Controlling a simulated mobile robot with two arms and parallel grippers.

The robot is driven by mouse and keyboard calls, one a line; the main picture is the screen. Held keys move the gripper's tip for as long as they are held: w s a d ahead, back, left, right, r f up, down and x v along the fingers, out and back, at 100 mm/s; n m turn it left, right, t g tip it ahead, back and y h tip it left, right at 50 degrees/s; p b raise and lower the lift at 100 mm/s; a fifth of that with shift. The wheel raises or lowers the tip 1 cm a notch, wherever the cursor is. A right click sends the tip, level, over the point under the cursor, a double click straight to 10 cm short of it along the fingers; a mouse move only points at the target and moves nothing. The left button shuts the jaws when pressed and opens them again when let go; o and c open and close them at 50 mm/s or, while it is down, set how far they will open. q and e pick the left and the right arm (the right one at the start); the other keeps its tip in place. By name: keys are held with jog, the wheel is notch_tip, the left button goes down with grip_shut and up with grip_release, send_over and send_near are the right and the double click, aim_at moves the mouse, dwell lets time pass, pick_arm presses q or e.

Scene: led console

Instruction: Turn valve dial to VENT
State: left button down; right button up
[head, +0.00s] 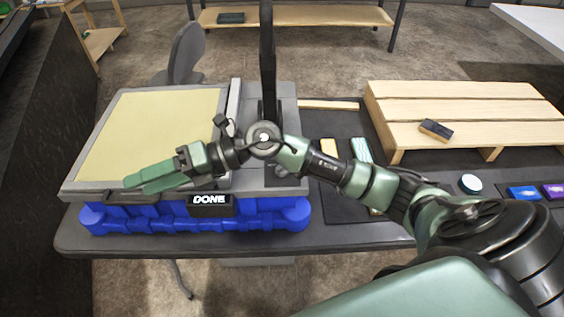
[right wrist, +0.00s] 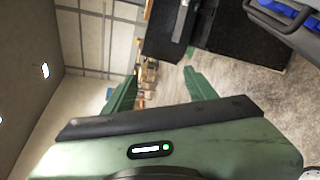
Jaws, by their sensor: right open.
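A grey console (head: 72,185) with a pale yellow panel (head: 150,125) rests on a blue base (head: 270,215) at the left of the table. A black sign reading DONE (head: 208,199) is at its front edge. I cannot make out a valve dial or a VENT mark; my right arm covers part of the console. My right gripper (head: 140,184) is over the console's front left edge, with fingers pointing left. In the right wrist view my right gripper (right wrist: 163,80) is open, with nothing between its fingers. My left gripper is not in view.
A dark upright post (head: 267,60) rises behind my right arm. A slatted wooden rack (head: 460,105) stands on the right, with a dark block (head: 436,130) on it. Blue (head: 524,192) and purple (head: 553,190) items lie at the right. A grey chair (head: 187,52) stands behind the console.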

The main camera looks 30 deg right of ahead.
jog(key=w+d+f+n+g+h, duration=0.25)
jog(key=d+f+h, duration=0.7)
jog(key=d, duration=0.55)
jog(key=d+h, duration=0.2)
jog(key=d, duration=0.3)
jog(key=d+m+g+h, duration=0.1)
jog(key=d+h, duration=0.1)
jog(key=d, duration=0.3)
jog(key=d+h, duration=0.2)
jog(key=d, duration=0.4)
jog(key=shift+r+m+g, duration=0.2)
jog(key=shift+m+g, duration=0.05)
jog(key=shift+g, duration=0.1)
jog(key=shift+s+d, duration=0.1)
jog(key=shift+d, duration=0.25)
notch_tip(320, 180, down, 6)
jog(key=p, duration=0.2)
jog(key=shift+a+p, duration=0.1)
jog(key=shift+p, duration=0.2)
jog(key=shift+f, duration=0.85)
grip_shut()
